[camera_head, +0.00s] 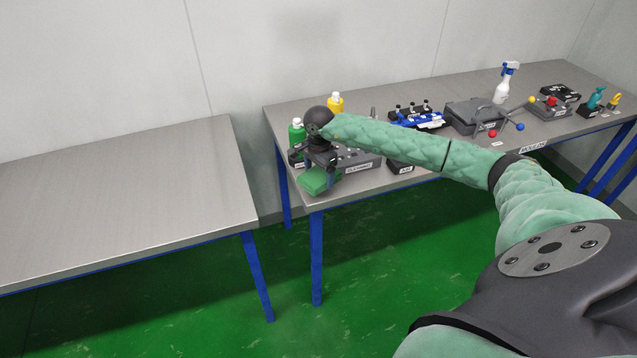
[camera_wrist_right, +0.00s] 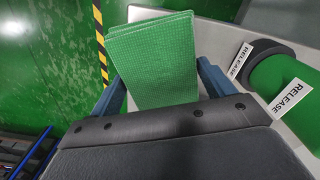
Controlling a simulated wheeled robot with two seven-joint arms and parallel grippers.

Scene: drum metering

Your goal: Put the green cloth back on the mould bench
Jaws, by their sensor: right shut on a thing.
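The green cloth (camera_head: 314,181) is a folded, textured rectangle at the near left corner of the mould bench (camera_head: 310,200). It also shows in the right wrist view (camera_wrist_right: 153,58), between the two blue fingers. My right gripper (camera_head: 321,172) is shut on the cloth, with the wrist above the bench corner. The fingers in the right wrist view (camera_wrist_right: 160,90) stand at either side of the cloth. I cannot tell whether the cloth touches the bench top. My left gripper is out of view.
Green (camera_head: 296,132) and yellow (camera_head: 336,103) bottles stand close behind the right gripper. A grey mould block (camera_head: 362,161) lies to its right. More tools and a spray bottle (camera_head: 503,86) fill the bench further right. An empty table (camera_head: 110,185) stands left, across a gap.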

